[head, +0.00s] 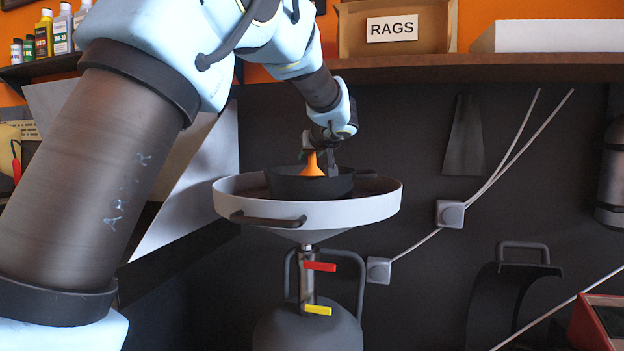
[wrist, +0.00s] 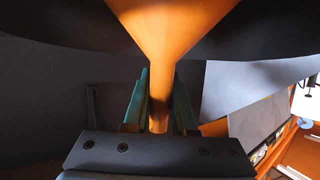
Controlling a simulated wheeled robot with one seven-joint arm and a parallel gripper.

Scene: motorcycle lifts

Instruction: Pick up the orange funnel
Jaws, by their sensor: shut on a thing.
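The orange funnel (head: 313,168) shows in the head view with its narrow spout up, at the black pan (head: 310,187). The pan's rim hides the funnel's lower part. In the wrist view the funnel (wrist: 170,35) fills the top middle, and its spout runs down between the two fingers. My gripper (head: 322,158) is at the spout from above. In the wrist view my gripper (wrist: 160,105) is shut on the spout, one finger on each side. I cannot tell whether the funnel still touches the pan.
The pan sits in a wide white drain basin (head: 355,211) with a handle, on a grey tank (head: 308,328) with red and yellow levers. A shelf (head: 470,68) with a rags box (head: 395,28) runs behind and above my gripper. Bottles (head: 62,30) stand upper left.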

